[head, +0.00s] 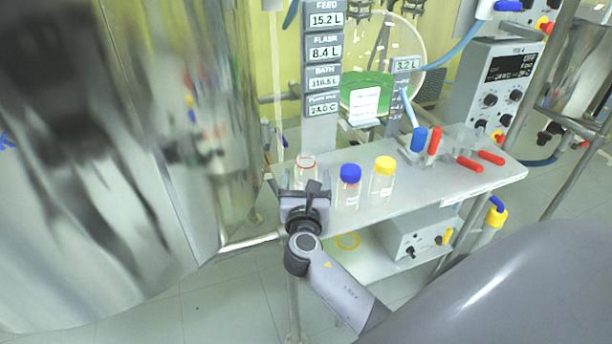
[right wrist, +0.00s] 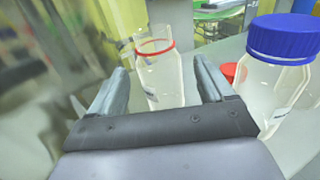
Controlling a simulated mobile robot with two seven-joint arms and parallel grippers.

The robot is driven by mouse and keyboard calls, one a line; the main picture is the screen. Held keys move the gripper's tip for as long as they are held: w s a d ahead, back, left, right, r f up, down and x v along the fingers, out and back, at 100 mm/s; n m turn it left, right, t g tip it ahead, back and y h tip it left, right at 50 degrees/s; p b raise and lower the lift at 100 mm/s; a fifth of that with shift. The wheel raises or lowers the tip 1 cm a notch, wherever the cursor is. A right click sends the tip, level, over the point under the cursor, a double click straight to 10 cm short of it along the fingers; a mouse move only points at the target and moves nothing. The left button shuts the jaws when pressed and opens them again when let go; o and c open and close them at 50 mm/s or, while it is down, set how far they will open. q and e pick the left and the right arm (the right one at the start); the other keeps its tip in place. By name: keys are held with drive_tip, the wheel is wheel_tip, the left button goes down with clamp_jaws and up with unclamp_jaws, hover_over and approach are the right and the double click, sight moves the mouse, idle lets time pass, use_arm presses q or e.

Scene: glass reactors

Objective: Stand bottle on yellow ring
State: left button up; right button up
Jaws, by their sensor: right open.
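An uncapped clear bottle (head: 306,163) with a red ring at its neck stands upright on the upper shelf. In the right wrist view this bottle (right wrist: 163,92) shows ahead, between the lines of my fingers. My right gripper (head: 304,186) is open in front of it, its fingers (right wrist: 163,80) on either side in the picture; I cannot tell whether they reach around it. A yellow ring (head: 347,233) lies flat on the lower shelf, below and to the right of the gripper. My left gripper is out of view.
A blue-capped bottle (head: 349,190) stands close right of the gripper, also in the right wrist view (right wrist: 285,65). A yellow-capped bottle (head: 381,187) stands beyond it. Red-handled items (head: 470,164) lie farther right. A large shiny vessel (head: 190,110) stands left. A white instrument box (head: 418,238) sits beside the ring.

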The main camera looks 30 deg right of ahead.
drive_tip(key=shift+x, duration=2.35)
drive_tip(key=c, duration=1.2)
